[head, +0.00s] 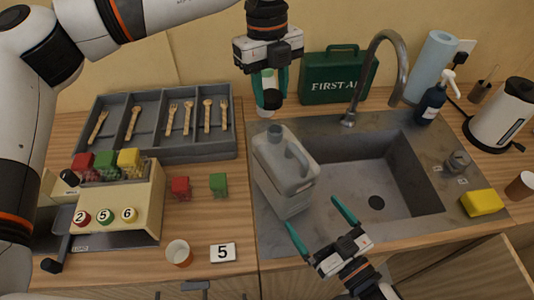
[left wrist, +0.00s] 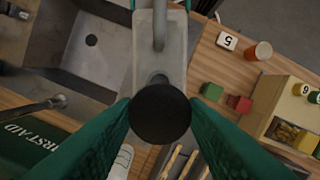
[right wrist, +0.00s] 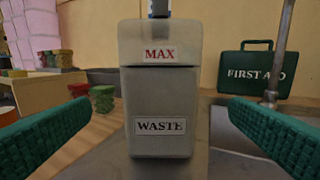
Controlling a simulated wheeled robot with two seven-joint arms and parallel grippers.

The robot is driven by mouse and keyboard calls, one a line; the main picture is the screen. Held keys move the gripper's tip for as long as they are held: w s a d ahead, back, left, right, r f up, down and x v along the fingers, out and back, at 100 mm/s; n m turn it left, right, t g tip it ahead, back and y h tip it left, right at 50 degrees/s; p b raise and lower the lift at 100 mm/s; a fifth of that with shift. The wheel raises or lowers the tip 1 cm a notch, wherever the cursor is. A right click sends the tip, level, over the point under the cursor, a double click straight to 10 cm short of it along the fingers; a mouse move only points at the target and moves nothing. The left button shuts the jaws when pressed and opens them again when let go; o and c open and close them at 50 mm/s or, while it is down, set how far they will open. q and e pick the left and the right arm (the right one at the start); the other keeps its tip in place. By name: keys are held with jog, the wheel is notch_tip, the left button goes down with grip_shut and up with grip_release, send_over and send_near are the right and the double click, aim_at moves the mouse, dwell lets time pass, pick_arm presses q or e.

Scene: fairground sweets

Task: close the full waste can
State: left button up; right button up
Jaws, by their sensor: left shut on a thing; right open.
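The waste can (head: 285,180) is a grey jug with a handle, standing upright at the left edge of the sink. In the right wrist view the can (right wrist: 160,100) carries the labels MAX and WASTE. Its neck (head: 274,132) is uncovered at the top. My left gripper (head: 270,88) points down above and behind the neck, shut on a round black cap (left wrist: 160,113). The cap also shows in the head view (head: 270,99), apart from the neck. My right gripper (head: 316,220) is open and empty, in front of the can, its fingers apart on either side.
The sink basin (head: 375,175) lies right of the can, with a tap (head: 376,70) behind. A green first aid case (head: 335,78) stands at the back. A cutlery tray (head: 150,150), coloured blocks (head: 180,187) and a cup (head: 179,253) are on the left.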

jog(key=shift+r+v, duration=0.25)
jog(key=shift+v, duration=0.85)
pick_arm(q)
jog(key=shift+s+d+r, duration=0.2)
jog(key=shift+s+d, duration=0.15)
jog(key=shift+s, duration=0.1)
jog(key=shift+s+d+r, duration=0.15)
jog(key=shift+s+d, duration=0.15)
jog(key=shift+s, duration=0.15)
pick_arm(e)
jog(key=shift+w+a, duration=0.2)
jog(key=shift+w, duration=0.05)
pick_arm(q)
jog(key=shift+w+a+f, duration=0.1)
jog(key=shift+w+a, duration=0.05)
jog(key=shift+w, duration=0.15)
pick_arm(e)
jog(key=x, duration=1.1)
jog(key=shift+w+a+f, duration=0.1)
jog(key=shift+w, duration=0.2)
pick_arm(q)
jog(key=shift+s, duration=0.1)
pick_arm(e)
jog(key=shift+w+a, duration=0.15)
jog(key=c, duration=1.3)
pick_arm(q)
send_over(276, 130)
jog(key=shift+a+f, duration=0.15)
jog(key=shift+f, duration=2.3)
jog(key=shift+f, duration=0.1)
